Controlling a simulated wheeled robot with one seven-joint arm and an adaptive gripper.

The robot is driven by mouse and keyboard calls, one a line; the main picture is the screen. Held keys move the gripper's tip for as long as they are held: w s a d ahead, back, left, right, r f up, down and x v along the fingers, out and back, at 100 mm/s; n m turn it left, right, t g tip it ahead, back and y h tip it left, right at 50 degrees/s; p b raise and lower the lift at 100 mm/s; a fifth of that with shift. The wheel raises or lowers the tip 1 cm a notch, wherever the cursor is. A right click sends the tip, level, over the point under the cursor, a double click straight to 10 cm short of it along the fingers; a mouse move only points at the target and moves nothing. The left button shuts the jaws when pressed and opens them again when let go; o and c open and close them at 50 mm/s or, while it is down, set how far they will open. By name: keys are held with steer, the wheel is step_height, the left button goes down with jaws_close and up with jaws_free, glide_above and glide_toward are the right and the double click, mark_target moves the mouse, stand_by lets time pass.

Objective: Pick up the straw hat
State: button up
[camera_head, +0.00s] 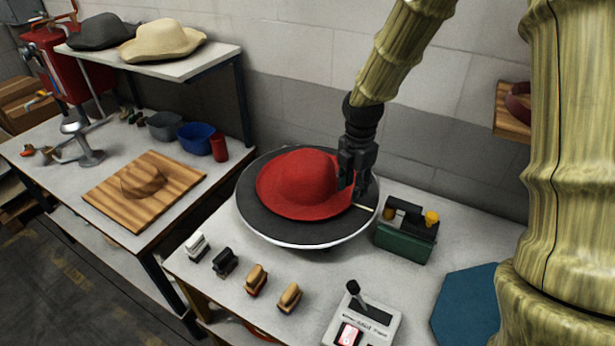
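A pale cream hat (163,40), which looks like the straw hat, lies on the upper white shelf at the top left, beside a dark grey hat (103,31). A red hat (300,182) rests brim-down on the round dark plate (262,222) in the middle. My gripper (353,190) points down at the right side of the red hat, over its brim and far from the cream hat. Its fingers overlap the red hat in this view. I cannot tell whether they are apart or closed on the brim.
A green toolbox (403,238) stands right of the plate. Several brushes (257,280) and a control box (362,321) lie in front. The left table holds a wooden board (143,191), a blue bowl (197,137) and a red cup (219,148). A wall shelf (507,113) is at right.

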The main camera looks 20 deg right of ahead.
mark_target(345, 206)
steer(key=w+f, duration=0.2)
steer(key=f, duration=0.1)
steer(key=shift+w+a+f, duration=0.1)
steer(key=shift+w+f, duration=0.05)
steer(key=shift+w, duration=0.05)
steer(key=shift+s+p, duration=0.5)
steer(key=shift+s, duration=0.15)
steer(key=shift+s+a+f, duration=0.15)
steer(key=shift+f, duration=0.1)
steer(key=f+p, duration=0.1)
steer(key=w+f, duration=0.1)
steer(key=shift+a+f+p, duration=0.2)
steer(key=shift+f+p, duration=0.15)
steer(key=shift+f, duration=0.05)
steer(key=shift+s+f, duration=0.3)
steer(key=shift+f, duration=0.3)
steer(key=shift+w+f, duration=0.15)
steer(key=shift+f, duration=0.05)
jaws_close()
